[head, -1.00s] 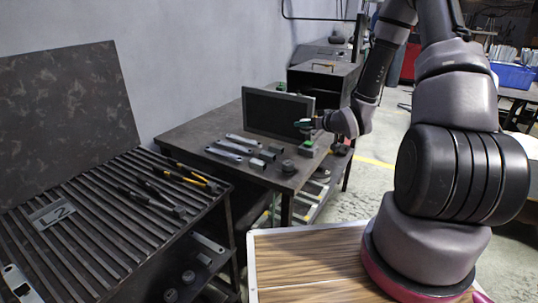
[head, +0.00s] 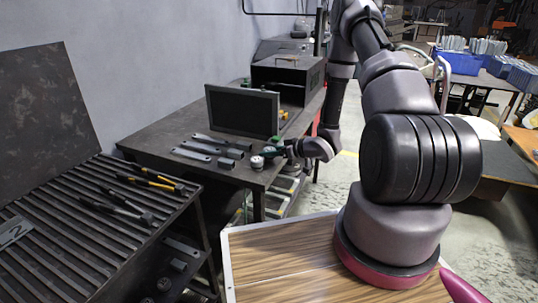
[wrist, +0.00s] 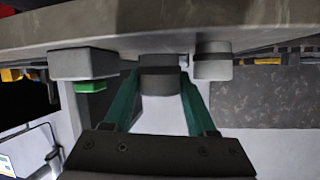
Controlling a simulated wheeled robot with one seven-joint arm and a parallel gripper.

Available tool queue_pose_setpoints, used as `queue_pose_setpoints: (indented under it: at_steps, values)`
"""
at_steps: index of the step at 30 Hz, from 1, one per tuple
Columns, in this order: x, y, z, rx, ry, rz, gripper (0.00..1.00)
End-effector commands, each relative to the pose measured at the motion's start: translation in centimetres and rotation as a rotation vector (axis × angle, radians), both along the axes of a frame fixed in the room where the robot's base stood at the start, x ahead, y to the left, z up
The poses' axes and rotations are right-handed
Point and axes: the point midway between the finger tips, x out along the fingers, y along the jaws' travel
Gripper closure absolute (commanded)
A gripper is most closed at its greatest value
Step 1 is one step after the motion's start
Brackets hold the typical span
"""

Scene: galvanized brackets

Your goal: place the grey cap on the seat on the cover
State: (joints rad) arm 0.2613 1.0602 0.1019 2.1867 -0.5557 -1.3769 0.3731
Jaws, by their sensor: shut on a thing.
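My gripper (wrist: 160,82) has green fingers closed on a dark grey piece, which looks like the grey cap (wrist: 158,80). In the head view my gripper (head: 272,151) is low over the front right of the dark bench, and the held piece is too small to make out. The wrist view appears upside down, with the bench top along its upper edge. A short grey cylinder (wrist: 213,62) stands just right of the held piece there; it seems to be the round piece (head: 257,162) in the head view. I cannot tell which part is the cover or its seat.
A grey block with a green part (wrist: 88,66) stands left of the fingers in the wrist view. On the bench (head: 150,145) are a dark upright panel (head: 242,110), flat metal bars (head: 192,154) and small blocks. A slatted rack (head: 70,225) with tools stands nearer.

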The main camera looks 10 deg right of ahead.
Motion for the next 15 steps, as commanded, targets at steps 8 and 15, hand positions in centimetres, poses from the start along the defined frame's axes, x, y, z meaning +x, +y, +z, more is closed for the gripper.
queue_pose_setpoints:
  at_steps: [8, 15]
  values:
    - [0.05, 0.01, -0.94, 0.0, -0.003, 0.001, 1.0]
    - [0.01, -0.01, -1.31, 0.001, -0.001, 0.0, 0.35]
